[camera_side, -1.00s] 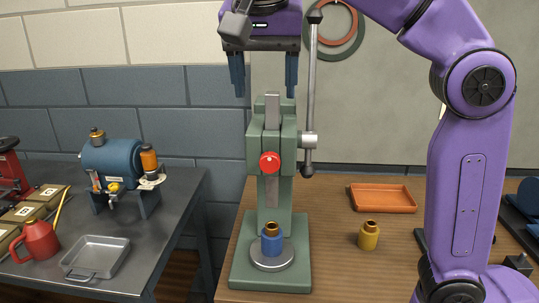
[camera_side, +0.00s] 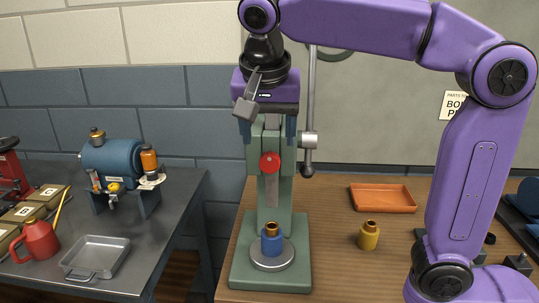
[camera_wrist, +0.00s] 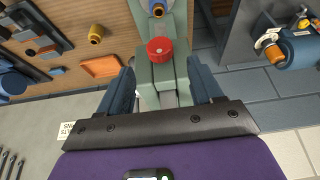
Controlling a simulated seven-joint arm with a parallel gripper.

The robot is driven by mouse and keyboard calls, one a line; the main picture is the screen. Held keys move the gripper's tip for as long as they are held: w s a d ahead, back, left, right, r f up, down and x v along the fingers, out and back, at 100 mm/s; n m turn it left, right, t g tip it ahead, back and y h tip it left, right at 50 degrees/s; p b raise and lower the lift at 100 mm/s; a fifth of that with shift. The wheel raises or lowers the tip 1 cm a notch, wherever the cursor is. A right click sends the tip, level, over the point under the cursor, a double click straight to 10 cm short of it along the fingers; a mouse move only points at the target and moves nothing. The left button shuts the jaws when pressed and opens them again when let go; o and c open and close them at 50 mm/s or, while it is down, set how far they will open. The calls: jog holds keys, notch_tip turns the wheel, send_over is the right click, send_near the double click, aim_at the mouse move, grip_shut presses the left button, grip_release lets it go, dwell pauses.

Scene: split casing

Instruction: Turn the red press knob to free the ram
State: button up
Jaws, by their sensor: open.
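The red press knob (camera_side: 269,162) is on the front of the green press (camera_side: 250,262). It also shows in the wrist view (camera_wrist: 160,49), ahead of and between my two blue fingers. The grey ram (camera_side: 271,187) runs down the press front below the knob. A blue cylinder with a brass top (camera_side: 271,243) stands upright on the round plate under the ram. My gripper (camera_side: 268,140) is open with its fingers on either side of the press head, above the knob. In the side view the fingers are partly hidden, and I cannot tell whether they touch the press.
The press lever (camera_side: 310,110) stands upright close to the right of my gripper. A yellow cylinder (camera_side: 368,235) and an orange tray (camera_side: 383,198) lie to the right on the wooden bench. A metal table (camera_side: 140,265) with a blue machine (camera_side: 112,162) is at left.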

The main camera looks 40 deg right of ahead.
aim_at(269, 156)
jog(key=x, duration=0.6)
jog(key=shift+w+d+f, duration=0.1)
jog(key=shift+f, duration=0.2)
jog(key=shift+c, duration=0.3)
jog(key=c, duration=0.9)
